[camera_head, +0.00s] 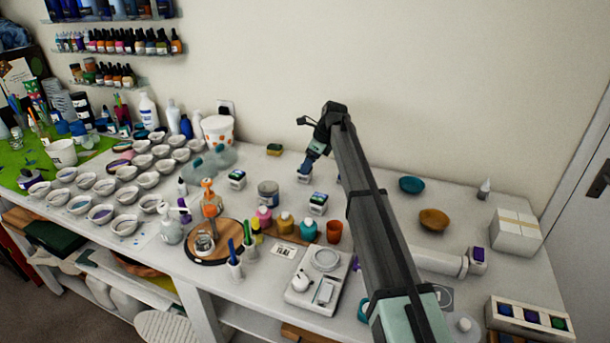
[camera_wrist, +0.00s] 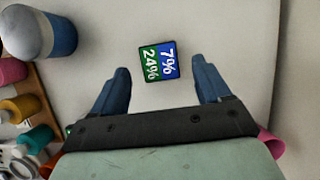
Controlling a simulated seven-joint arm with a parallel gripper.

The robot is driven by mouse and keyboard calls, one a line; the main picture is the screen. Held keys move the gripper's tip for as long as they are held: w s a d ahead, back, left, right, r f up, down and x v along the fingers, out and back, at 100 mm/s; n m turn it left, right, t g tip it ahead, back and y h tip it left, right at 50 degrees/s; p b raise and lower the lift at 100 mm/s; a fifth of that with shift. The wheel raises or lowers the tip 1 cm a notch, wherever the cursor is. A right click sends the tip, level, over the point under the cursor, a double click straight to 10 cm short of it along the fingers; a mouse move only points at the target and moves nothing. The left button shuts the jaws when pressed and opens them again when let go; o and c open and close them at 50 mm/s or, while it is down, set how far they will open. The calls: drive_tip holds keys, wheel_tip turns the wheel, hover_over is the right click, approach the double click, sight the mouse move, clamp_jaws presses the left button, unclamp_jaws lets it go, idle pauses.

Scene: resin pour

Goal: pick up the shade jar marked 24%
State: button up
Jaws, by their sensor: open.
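The shade jar (camera_wrist: 158,62) shows from above in the wrist view as a small square dark top with a two-part label, green marked "24%" and blue marked "7%". My gripper (camera_wrist: 160,70) is open, with one blue finger on each side of the jar and clear gaps to it. In the head view my gripper (camera_head: 308,165) points down at the back middle of the table, over a small pale object (camera_head: 304,179), apparently this jar and partly hidden by the fingers. Two similar jars stand nearby, one left (camera_head: 237,178) and one in front (camera_head: 318,203); their marks are unreadable.
A grey can (camera_head: 268,193) stands left of my gripper; it also shows in the wrist view (camera_wrist: 40,35). Pink, yellow and teal bottles and an orange cup (camera_head: 334,231) stand in front. A scale (camera_head: 318,282) is nearer. The table right of the jar is clear up to the bowls (camera_head: 411,184).

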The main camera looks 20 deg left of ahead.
drive_tip(key=shift+a+x, duration=0.15)
drive_tip(key=shift+x, duration=1.1)
drive_tip(key=shift+a+x, duration=0.1)
drive_tip(key=shift+x, duration=1.2)
drive_tip(key=shift+r, duration=0.1)
drive_tip(key=shift+c, duration=0.2)
drive_tip(key=c, duration=1.1)
